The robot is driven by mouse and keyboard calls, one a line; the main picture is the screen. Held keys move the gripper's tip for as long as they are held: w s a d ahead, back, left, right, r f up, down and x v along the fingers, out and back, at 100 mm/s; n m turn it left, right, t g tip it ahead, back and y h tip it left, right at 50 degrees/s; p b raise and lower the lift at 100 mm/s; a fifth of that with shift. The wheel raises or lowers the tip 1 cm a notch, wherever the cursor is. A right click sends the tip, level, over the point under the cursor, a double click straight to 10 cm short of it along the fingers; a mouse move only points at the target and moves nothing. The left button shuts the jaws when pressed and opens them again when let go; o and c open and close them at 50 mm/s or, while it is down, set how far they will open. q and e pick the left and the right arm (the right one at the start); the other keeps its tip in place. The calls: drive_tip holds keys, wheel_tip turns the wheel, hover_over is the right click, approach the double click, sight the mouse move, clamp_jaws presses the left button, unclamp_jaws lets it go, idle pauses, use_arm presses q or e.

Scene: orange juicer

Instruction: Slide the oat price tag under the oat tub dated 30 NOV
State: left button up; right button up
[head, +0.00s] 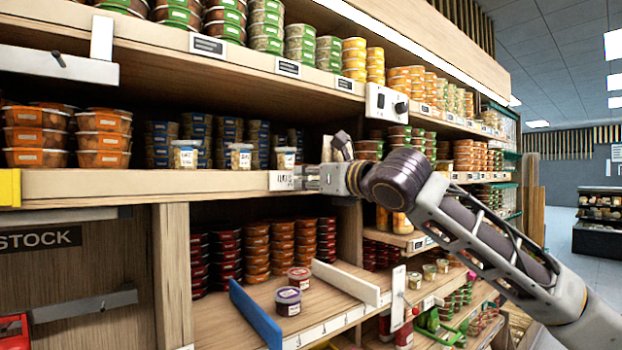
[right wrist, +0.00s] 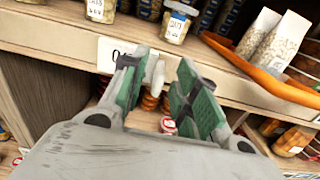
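Three clear oat tubs with pale labels stand along the middle shelf's front in the head view: a left one (head: 185,155), a middle one (head: 241,157) and a right one (head: 286,159). Their dates are too small to read. The white oat price tag (head: 283,181) is on the shelf edge, below the right tub. In the right wrist view the tag (right wrist: 116,51) is partly hidden by a finger. My right gripper (right wrist: 158,82) is open at the shelf edge, its fingers on either side of a pale upright knob (right wrist: 157,74). My left gripper is not in view.
Below are a blue divider (head: 255,314) and a pale divider (head: 345,283). The shelf edge (head: 150,183) left of the tag is clear.

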sight(273, 177)
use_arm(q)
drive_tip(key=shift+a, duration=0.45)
use_arm(e)
clamp_jaws()
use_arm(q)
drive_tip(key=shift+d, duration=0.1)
use_arm(e)
drive_tip(key=shift+a, duration=0.1)
drive_tip(key=shift+s+a+p, duration=0.3)
drive_tip(key=shift+a, duration=0.05)
drive_tip(key=s+a+p, duration=0.1)
drive_tip(key=a, duration=0.1)
drive_tip(key=s+a+p, duration=0.1)
drive_tip(key=s+a, duration=0.1)
drive_tip(key=shift+s+a, duration=0.25)
drive_tip(key=shift+a, duration=0.15)
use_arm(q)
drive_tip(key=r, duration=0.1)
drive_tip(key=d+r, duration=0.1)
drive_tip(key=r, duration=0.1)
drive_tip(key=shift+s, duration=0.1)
use_arm(e)
unclamp_jaws()
